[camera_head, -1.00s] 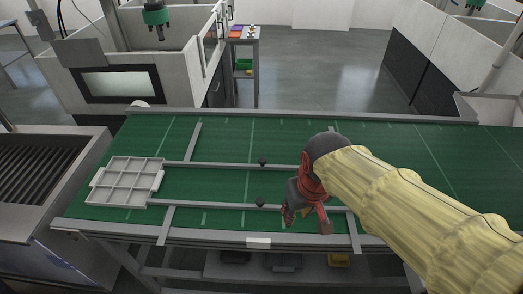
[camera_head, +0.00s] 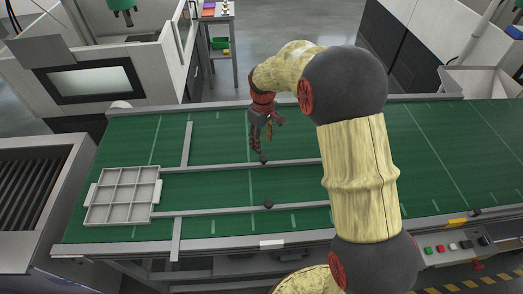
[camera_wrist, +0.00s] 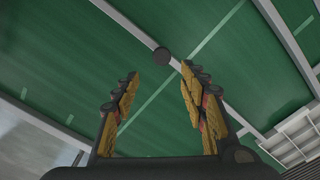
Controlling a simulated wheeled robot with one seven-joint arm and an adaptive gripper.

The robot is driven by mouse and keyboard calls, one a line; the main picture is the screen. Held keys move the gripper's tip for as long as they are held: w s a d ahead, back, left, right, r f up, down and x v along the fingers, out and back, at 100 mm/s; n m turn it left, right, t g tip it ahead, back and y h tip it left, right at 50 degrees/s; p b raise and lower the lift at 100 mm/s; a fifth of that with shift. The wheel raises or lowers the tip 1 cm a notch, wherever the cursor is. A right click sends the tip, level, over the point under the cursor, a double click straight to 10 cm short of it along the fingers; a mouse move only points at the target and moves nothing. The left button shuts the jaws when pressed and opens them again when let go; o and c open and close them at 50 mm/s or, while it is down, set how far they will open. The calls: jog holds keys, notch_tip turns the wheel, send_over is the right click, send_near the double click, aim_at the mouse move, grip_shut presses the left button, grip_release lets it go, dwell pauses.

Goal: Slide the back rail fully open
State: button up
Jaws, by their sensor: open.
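The back rail (camera_head: 215,167) is a thin grey bar lying across the green conveyor, with a small dark knob (camera_head: 264,159) on it. In the wrist view the back rail (camera_wrist: 131,26) runs diagonally, and its knob (camera_wrist: 161,57) lies just beyond and between the fingertips. My gripper (camera_head: 267,136) is over the back rail near this knob, pointing down. It is open and empty, with the fingers (camera_wrist: 160,78) spread apart. I cannot tell the height left between fingertips and knob; no contact shows.
A front rail (camera_head: 225,211) with its own dark knob (camera_head: 268,204) runs parallel, nearer me. A grey compartment tray (camera_head: 121,214) sits at the rails' left end. A crossbar (camera_head: 187,145) lies behind the tray. My arm hides the rails' right part. Control buttons (camera_head: 452,246) are at front right.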

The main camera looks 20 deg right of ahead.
aim_at(264, 158)
jog(key=shift+s, duration=0.45)
jog(key=shift+s+d+f+n, duration=0.1)
jog(key=shift+d+f+n, duration=0.05)
jog(key=shift+n, duration=0.15)
notch_tip(264, 158, down, 8)
jog(key=shift+r, duration=0.2)
jog(key=shift+c, duration=0.7)
grip_shut()
